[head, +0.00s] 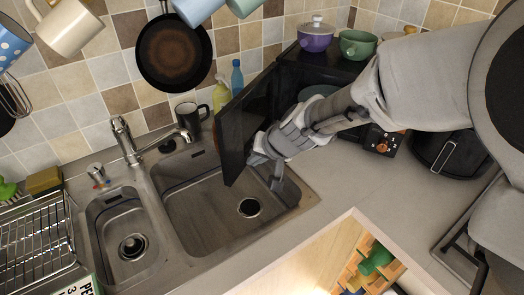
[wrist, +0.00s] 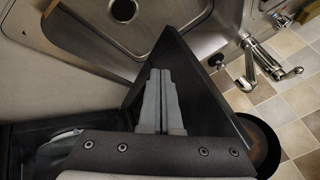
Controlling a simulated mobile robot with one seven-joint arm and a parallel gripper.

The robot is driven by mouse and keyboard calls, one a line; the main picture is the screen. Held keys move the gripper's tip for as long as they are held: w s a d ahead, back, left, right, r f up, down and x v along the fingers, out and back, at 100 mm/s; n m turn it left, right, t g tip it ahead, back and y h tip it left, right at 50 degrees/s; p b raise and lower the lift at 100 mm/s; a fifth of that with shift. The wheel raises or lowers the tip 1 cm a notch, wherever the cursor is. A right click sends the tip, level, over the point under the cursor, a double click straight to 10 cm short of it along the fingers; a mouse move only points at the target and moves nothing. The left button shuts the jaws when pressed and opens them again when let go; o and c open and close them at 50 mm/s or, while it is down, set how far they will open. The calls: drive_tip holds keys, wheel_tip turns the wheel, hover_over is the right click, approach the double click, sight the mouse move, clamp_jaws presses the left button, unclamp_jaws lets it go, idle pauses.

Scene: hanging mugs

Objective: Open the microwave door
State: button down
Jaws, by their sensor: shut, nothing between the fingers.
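The black microwave (head: 318,60) stands on the counter at the back right. Its door (head: 243,122) is swung wide open and reaches out over the sink's right basin. A plate shows inside the cavity (head: 318,90). My gripper (head: 266,172) is on the inner side of the door, near its free edge, with its fingers shut and empty. In the wrist view the shut fingers (wrist: 160,92) lie in front of the dark door panel (wrist: 208,105), and I cannot tell whether they touch it. My arm hides part of the microwave's front.
A double sink (head: 174,212) with a faucet (head: 140,143) lies left of the door. A dark mug (head: 187,117) and bottles (head: 221,94) stand behind the door. Pots (head: 316,36) sit on the microwave. Mugs (head: 68,24) and a pan (head: 174,55) hang above.

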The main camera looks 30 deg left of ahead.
drive_tip(key=s+d+r+t+h+p, duration=0.1)
drive_tip(key=d+r, duration=0.5)
drive_tip(key=d, duration=0.2)
drive_tip(key=s+d+r, duration=0.2)
drive_tip(key=d+r, duration=0.4)
drive_tip(key=d, duration=0.3)
drive_tip(key=s+d+r+m+t+h, duration=0.1)
drive_tip(key=s+d, duration=0.4)
drive_tip(key=d, duration=0.7)
drive_tip(key=s+d+m+h, duration=0.3)
drive_tip(key=s+d+h, duration=0.1)
drive_tip(key=d, duration=0.8)
drive_tip(key=shift+s+r+m+t+h, duration=0.3)
drive_tip(key=shift+s+r+t+h, duration=0.05)
drive_tip(key=shift+s+t+h, duration=0.05)
